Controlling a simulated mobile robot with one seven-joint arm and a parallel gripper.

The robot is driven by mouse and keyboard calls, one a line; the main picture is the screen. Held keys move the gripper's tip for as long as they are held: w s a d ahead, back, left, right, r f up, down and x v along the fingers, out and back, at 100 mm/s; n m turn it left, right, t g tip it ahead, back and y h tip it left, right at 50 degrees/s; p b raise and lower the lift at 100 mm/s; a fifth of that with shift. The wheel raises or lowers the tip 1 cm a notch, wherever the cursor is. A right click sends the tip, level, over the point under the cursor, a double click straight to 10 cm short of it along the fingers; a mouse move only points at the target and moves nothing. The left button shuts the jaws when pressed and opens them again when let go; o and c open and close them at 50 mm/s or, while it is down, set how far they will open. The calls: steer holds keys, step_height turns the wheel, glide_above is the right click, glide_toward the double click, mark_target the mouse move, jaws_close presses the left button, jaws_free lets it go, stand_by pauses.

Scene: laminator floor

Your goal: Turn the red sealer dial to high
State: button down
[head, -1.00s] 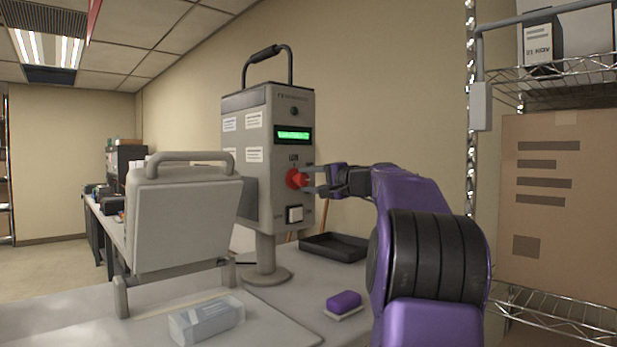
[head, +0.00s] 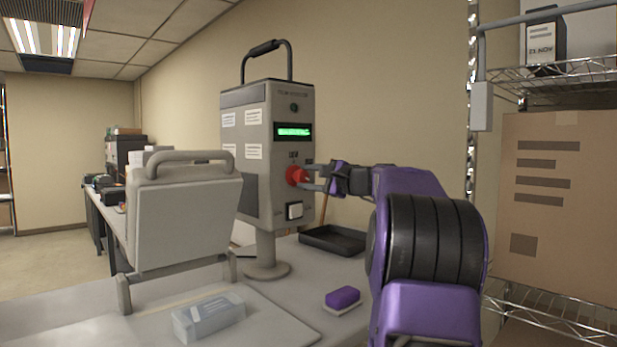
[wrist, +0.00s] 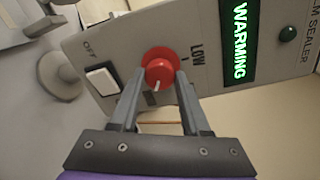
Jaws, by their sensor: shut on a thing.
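The red sealer dial (head: 297,175) is on the front of the grey sealer box (head: 265,200), below its green display. In the wrist view the dial (wrist: 160,68) sits between the two fingertips of my gripper (wrist: 157,82), which is shut on it. A pale pointer mark shows on the dial's lower part. A label reading "LOW" is to the right of the dial. Any high label is not readable. In the head view my gripper (head: 310,178) reaches the dial from the right. The display (wrist: 240,42) reads "WARMING".
A white rocker switch (wrist: 101,80) marked "OFF" is close to the dial. A black tray (head: 332,240), a purple block (head: 342,298) and a clear packet (head: 208,318) lie on the table. A wire shelf with a cardboard box (head: 558,210) stands at the right.

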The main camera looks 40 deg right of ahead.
steer(key=shift+c, duration=1.9)
jaws_free()
steer(key=s+d+b, duration=0.1)
steer(key=s, duration=1.6)
steer(key=shift+s+d+r+b, duration=0.15)
steer(key=shift+d+r+b, duration=0.15)
steer(key=shift+d+b, duration=0.1)
